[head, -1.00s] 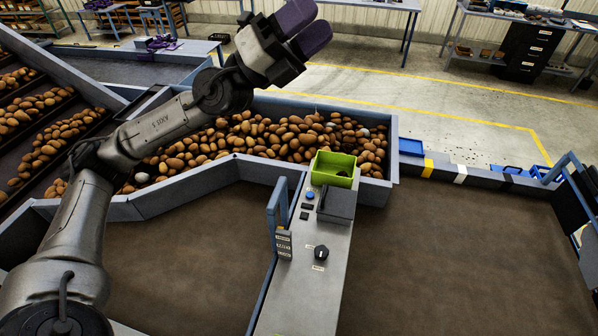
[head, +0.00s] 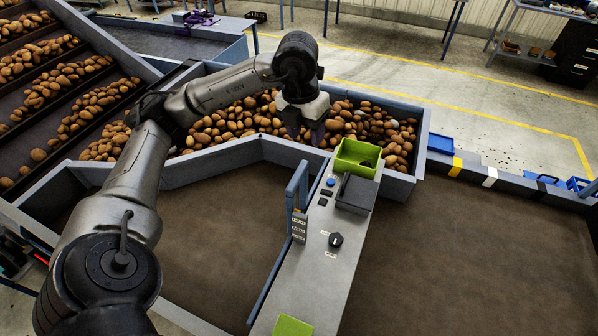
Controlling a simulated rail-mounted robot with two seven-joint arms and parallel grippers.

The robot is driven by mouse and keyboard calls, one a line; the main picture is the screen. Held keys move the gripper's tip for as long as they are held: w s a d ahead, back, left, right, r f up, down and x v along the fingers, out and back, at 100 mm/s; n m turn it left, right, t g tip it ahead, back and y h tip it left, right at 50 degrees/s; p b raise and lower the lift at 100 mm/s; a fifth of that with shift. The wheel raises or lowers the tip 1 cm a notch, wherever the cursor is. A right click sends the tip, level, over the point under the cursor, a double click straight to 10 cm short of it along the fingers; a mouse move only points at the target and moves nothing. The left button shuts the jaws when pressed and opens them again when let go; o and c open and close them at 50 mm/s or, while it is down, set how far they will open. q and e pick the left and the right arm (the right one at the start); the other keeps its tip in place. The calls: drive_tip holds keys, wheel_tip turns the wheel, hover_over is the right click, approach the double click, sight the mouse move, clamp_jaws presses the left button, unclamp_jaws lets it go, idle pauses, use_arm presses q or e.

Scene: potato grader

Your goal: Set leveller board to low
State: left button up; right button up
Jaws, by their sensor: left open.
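A blue upright board or handle (head: 297,185), which may be the leveller board, stands along the left side of the grey console (head: 318,275). A small plate with several lines of labels (head: 299,226) is beside its lower part; the text is too small to read. A black knob (head: 336,240) sits on the console top with labels around it. My left gripper (head: 309,136) points down over the potato trough, above and behind the blue board and apart from it. Its purple fingers are open and partly dark against the potatoes. My right gripper is not in view.
A green bin (head: 357,157) stands at the console's far end, beside a dark grey box (head: 356,193). A blue button (head: 331,182) is near it. Potatoes (head: 230,130) fill the trough behind. A green piece (head: 292,326) shows at the console's near end. The brown belts either side are clear.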

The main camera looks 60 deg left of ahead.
sight(297, 175)
use_arm(q)
drive_tip(key=f, duration=0.4)
drive_tip(key=s+f+n+p, duration=0.1)
drive_tip(key=f, duration=0.3)
drive_tip(key=a+f+n+g, duration=0.1)
drive_tip(key=f, duration=0.3)
drive_tip(key=shift+s+y, duration=0.3)
drive_tip(key=shift+y, duration=0.1)
drive_tip(key=shift+f+p, duration=0.35)
drive_tip(key=shift+f, duration=0.65)
drive_tip(key=shift+c, duration=0.5)
drive_tip(key=c, duration=0.7)
clamp_jaws()
